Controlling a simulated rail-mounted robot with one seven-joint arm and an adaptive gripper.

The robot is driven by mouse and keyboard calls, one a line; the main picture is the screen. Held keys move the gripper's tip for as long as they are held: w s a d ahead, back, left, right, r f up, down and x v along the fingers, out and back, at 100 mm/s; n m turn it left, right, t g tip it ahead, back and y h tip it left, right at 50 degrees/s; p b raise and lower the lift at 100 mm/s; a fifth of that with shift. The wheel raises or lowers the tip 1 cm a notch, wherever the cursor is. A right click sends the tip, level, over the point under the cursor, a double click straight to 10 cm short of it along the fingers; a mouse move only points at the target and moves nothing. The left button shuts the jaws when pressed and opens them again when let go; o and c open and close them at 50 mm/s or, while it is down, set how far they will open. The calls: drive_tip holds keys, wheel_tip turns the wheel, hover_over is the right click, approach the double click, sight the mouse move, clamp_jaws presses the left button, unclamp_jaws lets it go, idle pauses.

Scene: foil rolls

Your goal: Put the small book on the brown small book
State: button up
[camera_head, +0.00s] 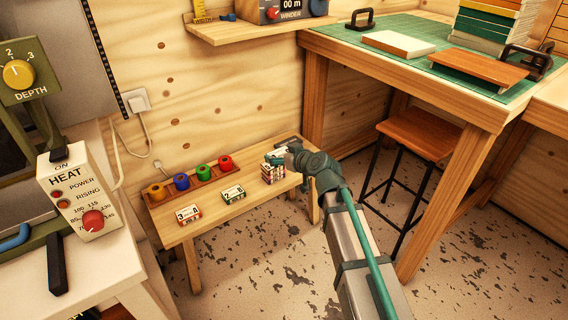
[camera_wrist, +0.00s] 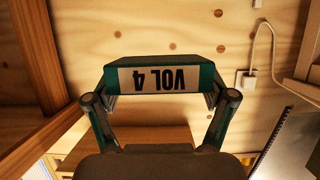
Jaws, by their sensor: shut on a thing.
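My gripper (camera_head: 284,154) is shut on a small teal book (camera_wrist: 165,76), seen between its two fingers in the wrist view. The book's pale label reads "VOL 4" upside down. In the head view the gripper is over the right end of the low bench, by a striped stack (camera_head: 272,173); I cannot tell whether the book touches it. A flat brown book-like piece (camera_head: 480,66) lies on the green mat of the tall table, far from my gripper. A pale-topped block with a brown edge (camera_head: 398,43) lies to its left. I cannot tell which is the brown small book.
The low bench (camera_head: 215,207) bears two small labelled boxes (camera_head: 188,215) (camera_head: 232,193) and a rack with coloured rolls (camera_head: 195,180). The green mat (camera_head: 420,63) also holds a tall book stack (camera_head: 490,22) and black handled pieces (camera_head: 524,62). A stool (camera_head: 418,137) stands under the tall table.

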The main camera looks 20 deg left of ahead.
drive_tip(key=w+a+f+b, duration=0.1)
drive_tip(key=w+a+f, duration=0.1)
drive_tip(key=w, duration=0.1)
drive_tip(key=w+a+f+b, duration=0.1)
drive_tip(key=w+a+f, duration=0.1)
drive_tip(key=w+f, duration=0.1)
drive_tip(key=w+a+f, duration=0.2)
drive_tip(key=w, duration=0.1)
drive_tip(key=shift+w+a+f+b, duration=0.2)
drive_tip(key=shift+w+f+b, duration=0.05)
drive_tip(key=shift+w+b, duration=0.15)
drive_tip(key=shift+w+a+f, duration=0.2)
drive_tip(key=shift+w+f, duration=0.15)
drive_tip(key=shift+f, duration=0.2)
drive_tip(key=f, duration=0.1)
drive_tip(key=f+b, duration=0.1)
drive_tip(key=w+f, duration=0.1)
drive_tip(key=shift+a+f+b, duration=0.3)
drive_tip(key=shift+f+b, duration=0.05)
drive_tip(key=shift+f, duration=0.3)
drive_tip(key=shift+f+b, duration=0.15)
drive_tip(key=shift+b, duration=0.15)
drive_tip(key=o, duration=1)
drive_tip(key=shift+o, duration=0.2)
